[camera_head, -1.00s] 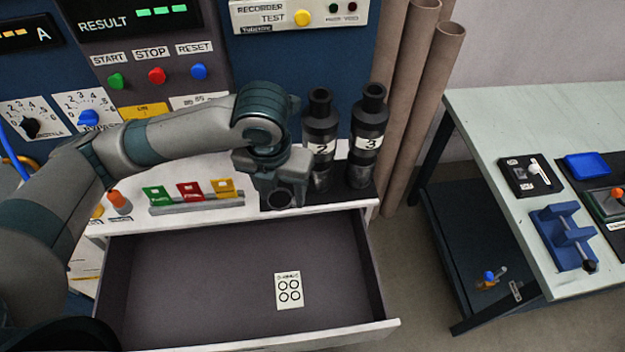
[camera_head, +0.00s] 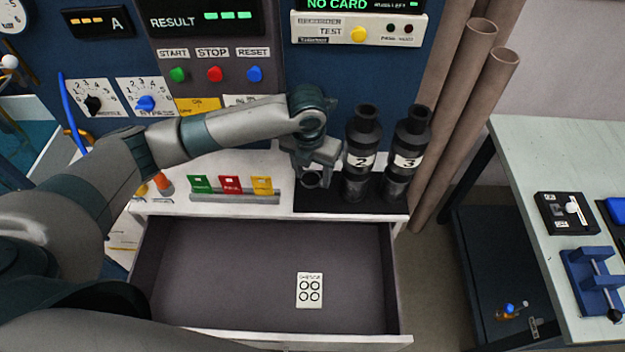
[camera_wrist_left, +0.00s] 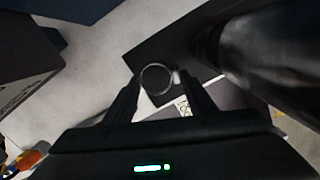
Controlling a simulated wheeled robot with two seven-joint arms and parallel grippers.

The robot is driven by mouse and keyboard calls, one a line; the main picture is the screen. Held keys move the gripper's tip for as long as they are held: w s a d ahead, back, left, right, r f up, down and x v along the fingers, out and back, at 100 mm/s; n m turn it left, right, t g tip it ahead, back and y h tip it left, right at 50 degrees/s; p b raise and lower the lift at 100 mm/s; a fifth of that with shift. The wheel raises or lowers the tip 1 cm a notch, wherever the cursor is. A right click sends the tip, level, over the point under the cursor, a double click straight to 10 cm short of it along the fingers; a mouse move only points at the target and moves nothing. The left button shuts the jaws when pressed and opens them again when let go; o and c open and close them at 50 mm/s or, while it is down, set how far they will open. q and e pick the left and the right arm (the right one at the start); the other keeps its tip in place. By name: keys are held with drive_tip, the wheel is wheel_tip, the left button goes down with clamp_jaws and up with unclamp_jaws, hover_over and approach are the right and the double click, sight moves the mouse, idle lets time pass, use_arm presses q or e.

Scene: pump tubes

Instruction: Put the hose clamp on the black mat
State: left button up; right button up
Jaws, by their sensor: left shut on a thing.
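The hose clamp is a small dark ring (camera_head: 311,180) at the tips of my left gripper (camera_head: 313,170). In the left wrist view the ring (camera_wrist_left: 156,78) sits between the fingertips, with a pale bit on its right side. My left gripper is shut on it. The black mat (camera_head: 322,203) lies on the white shelf at the front of the blue machine. The gripper and ring appear over the mat's left part; their exact height above it cannot be told. My right gripper is not in view.
Black bottles marked 2 (camera_head: 360,162) and 3 (camera_head: 408,160) stand on the mat, right of the gripper. A rack of coloured cards (camera_head: 233,195) is to the left. An open drawer (camera_head: 230,270) juts out below. A pale table (camera_head: 535,170) is at right.

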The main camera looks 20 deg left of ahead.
sight(312, 180)
use_arm(q)
drive_tip(key=shift+s+f+p, duration=0.1)
drive_tip(key=shift+f+p, duration=0.3)
drive_tip(key=shift+f, duration=0.15)
wheel_tip(312, 180, down, 2)
drive_tip(key=shift+f+p, duration=0.1)
drive_tip(key=shift+p, duration=0.35)
drive_tip(key=shift+f, duration=0.35)
drive_tip(key=shift+f, duration=0.15)
drive_tip(key=o, duration=1)
drive_tip(key=shift+o, duration=0.2)
